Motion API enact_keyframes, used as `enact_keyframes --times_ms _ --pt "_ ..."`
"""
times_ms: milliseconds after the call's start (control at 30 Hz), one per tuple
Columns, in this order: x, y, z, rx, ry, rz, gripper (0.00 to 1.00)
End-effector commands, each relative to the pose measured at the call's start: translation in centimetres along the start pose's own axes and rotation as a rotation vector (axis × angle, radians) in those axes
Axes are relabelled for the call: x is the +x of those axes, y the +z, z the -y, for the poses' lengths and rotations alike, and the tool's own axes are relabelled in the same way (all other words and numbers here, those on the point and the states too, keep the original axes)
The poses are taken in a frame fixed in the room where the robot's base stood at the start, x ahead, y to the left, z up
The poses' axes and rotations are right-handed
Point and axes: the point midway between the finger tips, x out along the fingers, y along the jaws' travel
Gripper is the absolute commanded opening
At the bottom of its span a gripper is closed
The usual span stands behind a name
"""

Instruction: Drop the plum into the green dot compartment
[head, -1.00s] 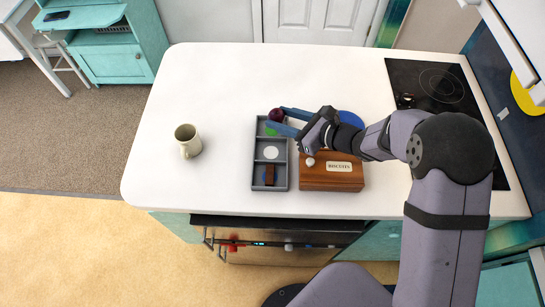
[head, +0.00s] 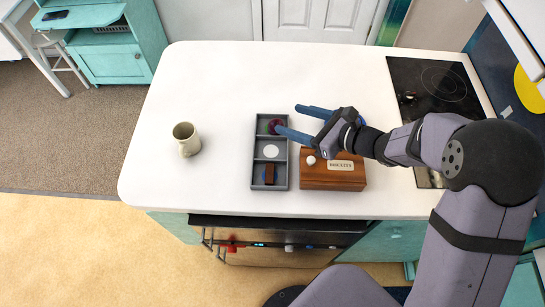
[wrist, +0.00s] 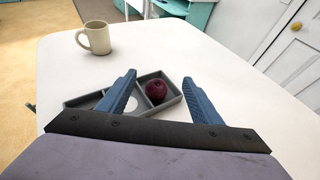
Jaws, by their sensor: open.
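The dark red plum (head: 274,127) lies in the far compartment of the grey tray (head: 254,160). It also shows in the wrist view (wrist: 156,91), inside the tray's end compartment. The green dot is hidden now; the earlier head view shows green in that compartment. The middle compartment has a white dot (head: 270,151). The near one holds a brown block (head: 269,174) over a blue dot. My gripper (head: 289,120) is open and empty, just right of the tray, with its blue fingers apart from the plum.
A wooden biscuits box (head: 333,178) stands right of the tray, below my arm. A beige mug (head: 187,139) stands to the left. A black cooktop (head: 440,85) is at the right. The white counter (head: 220,80) is clear behind the tray.

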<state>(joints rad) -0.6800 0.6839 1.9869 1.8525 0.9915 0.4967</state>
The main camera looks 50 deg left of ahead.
Motion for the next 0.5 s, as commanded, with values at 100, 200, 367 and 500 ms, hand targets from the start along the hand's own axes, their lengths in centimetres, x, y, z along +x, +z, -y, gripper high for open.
enact_keyframes --times_ms 100,200,367,500 --pt "-1.4 -0.1 0.1 0.0 -0.003 0.001 0.59" --pt "-2.1 -0.1 0.0 0.0 -0.001 0.001 0.59" --pt "-2.6 0.0 0.0 0.0 0.0 0.001 0.59" --pt "-2.6 0.0 0.0 0.0 0.001 0.0 0.59"
